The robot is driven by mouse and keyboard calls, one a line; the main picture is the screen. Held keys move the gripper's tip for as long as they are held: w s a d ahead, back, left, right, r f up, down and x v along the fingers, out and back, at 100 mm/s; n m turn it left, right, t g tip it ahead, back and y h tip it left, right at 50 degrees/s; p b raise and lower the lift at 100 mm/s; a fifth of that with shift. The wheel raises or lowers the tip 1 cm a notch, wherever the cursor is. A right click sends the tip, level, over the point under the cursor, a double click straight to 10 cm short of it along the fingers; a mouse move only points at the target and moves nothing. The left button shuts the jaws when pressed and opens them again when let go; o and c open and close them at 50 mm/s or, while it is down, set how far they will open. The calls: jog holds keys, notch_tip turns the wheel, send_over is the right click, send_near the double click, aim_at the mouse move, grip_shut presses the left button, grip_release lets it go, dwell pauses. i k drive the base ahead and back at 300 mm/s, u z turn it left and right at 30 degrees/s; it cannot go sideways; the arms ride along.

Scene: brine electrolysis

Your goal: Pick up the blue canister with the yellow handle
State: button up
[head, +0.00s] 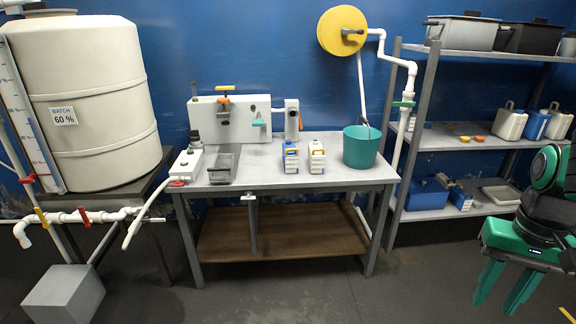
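Two small canisters stand upright side by side on the grey table. The left one (290,158) is blue and white with some yellow; the right one (316,157) is mostly white with a yellowish top. A blue canister (535,125) stands on the middle shelf at the right, between two cream canisters. At this size I cannot tell for sure which blue one has a yellow handle. My gripper (496,301) hangs at the lower right, fingers down, in front of the shelf. Its two green fingers are apart with nothing between them. It is far from the table canisters and touches nothing.
A teal bucket (362,148) stands right of the table canisters, a grey tray (224,167) to their left. The table's front edge (290,187) is clear. A metal rack (425,140) stands at the right; a large tank (85,100) at the left. The middle floor is free.

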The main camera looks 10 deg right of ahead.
aim_at(290, 154)
jog(key=u, duration=0.5)
jog(key=i, duration=1.5)
